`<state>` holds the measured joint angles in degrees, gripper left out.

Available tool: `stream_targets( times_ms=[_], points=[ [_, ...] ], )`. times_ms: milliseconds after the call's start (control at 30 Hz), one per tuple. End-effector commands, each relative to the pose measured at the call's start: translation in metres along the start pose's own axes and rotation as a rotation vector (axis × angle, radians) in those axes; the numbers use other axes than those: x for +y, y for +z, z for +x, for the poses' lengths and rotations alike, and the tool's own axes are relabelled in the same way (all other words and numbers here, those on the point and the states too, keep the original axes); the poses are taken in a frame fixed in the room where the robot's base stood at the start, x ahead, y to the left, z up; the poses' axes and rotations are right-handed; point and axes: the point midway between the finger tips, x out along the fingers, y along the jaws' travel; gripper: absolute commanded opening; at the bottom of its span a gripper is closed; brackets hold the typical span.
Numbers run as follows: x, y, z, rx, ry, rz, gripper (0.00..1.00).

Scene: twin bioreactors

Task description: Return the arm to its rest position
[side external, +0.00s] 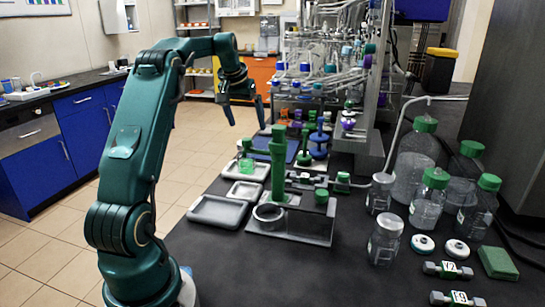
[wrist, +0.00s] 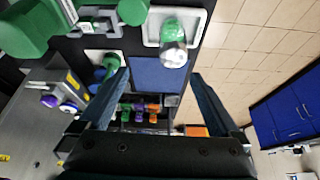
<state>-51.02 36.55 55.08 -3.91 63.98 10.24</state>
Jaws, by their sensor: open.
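My gripper (side external: 245,115) hangs in the air past the dark bench's left edge, fingers pointing down, open and empty. The upper arm is raised and the forearm reaches right toward the back. In the wrist view the two fingers of my gripper (wrist: 160,76) are spread wide with nothing held between them. Beyond them lie a blue mat (wrist: 158,76) and a pale tray (wrist: 152,38) holding a clear vessel with a green top (wrist: 173,42). In the side view the green-topped vessel (side external: 246,165) sits on its tray, below and apart from my gripper.
A green column stand (side external: 278,165) rises mid-bench near an empty grey tray (side external: 217,212). Behind it is a tall glassware rack (side external: 330,75). Bottles with green caps (side external: 430,195) stand at right. Tiled floor (side external: 190,150) is free at left, before blue cabinets (side external: 85,125).

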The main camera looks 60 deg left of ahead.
Motion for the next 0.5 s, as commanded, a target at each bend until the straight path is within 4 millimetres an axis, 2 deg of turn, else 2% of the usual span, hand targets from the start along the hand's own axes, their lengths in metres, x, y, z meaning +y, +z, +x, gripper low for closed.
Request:
stream_targets(
  times_ms=[33,100,267,400,500],
  points=[
    [0.020,-0.005,-0.018,0.037,0.014,0.042,0.99],
    [0.049,-0.004,-0.042,0.069,0.038,0.103,0.99],
    [0.109,0.024,-0.093,0.118,0.101,0.237,0.99],
    [0.149,0.065,-0.131,0.147,0.159,0.344,0.99],
    [0.168,0.102,-0.152,0.163,0.202,0.416,0.99]
  ],
)
